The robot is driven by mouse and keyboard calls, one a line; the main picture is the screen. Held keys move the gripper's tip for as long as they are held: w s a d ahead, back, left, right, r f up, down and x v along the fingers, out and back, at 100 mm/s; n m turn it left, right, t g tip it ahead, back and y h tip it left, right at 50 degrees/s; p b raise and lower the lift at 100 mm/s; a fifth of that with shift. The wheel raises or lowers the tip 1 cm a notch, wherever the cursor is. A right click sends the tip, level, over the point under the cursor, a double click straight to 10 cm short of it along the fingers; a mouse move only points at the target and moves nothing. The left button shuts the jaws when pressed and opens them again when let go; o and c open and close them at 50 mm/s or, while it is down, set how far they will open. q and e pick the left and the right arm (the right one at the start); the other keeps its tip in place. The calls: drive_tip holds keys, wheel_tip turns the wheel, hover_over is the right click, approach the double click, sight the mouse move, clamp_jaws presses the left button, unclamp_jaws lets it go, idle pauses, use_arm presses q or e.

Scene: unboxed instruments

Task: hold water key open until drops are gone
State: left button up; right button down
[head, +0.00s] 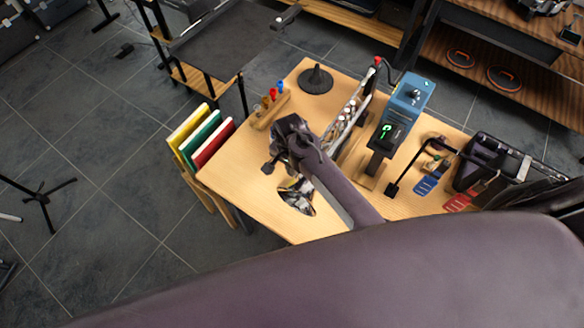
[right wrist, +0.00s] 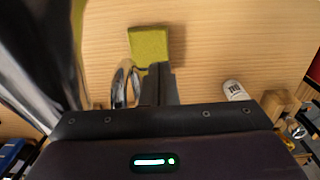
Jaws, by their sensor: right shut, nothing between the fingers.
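My right gripper (head: 270,166) hangs over the left part of the wooden table in the head view. In the right wrist view its fingers (right wrist: 161,86) are shut with nothing between them. A shiny chrome loop (right wrist: 122,84) is just left of the fingers; I cannot tell whether they touch. A large chrome tube or bell (right wrist: 38,55) fills the left of that view. In the head view a mirror-like instrument bell (head: 296,197) shows beside my forearm. The water key and any drops cannot be made out. My left gripper is not in view.
A yellow-green block (right wrist: 149,45) lies beyond the fingers, and a small white tube (right wrist: 233,90) lies right. The table (head: 230,180) also holds a blue device (head: 408,100), a black cone stand (head: 316,80) and a black case (head: 480,160). Its left part is mostly clear.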

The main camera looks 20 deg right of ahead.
drive_tip(key=shift+w, duration=0.15)
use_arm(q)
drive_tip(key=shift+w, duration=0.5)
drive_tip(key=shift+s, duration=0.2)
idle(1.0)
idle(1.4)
use_arm(e)
drive_tip(key=shift+r+p, duration=0.55)
drive_tip(key=shift+r, duration=0.25)
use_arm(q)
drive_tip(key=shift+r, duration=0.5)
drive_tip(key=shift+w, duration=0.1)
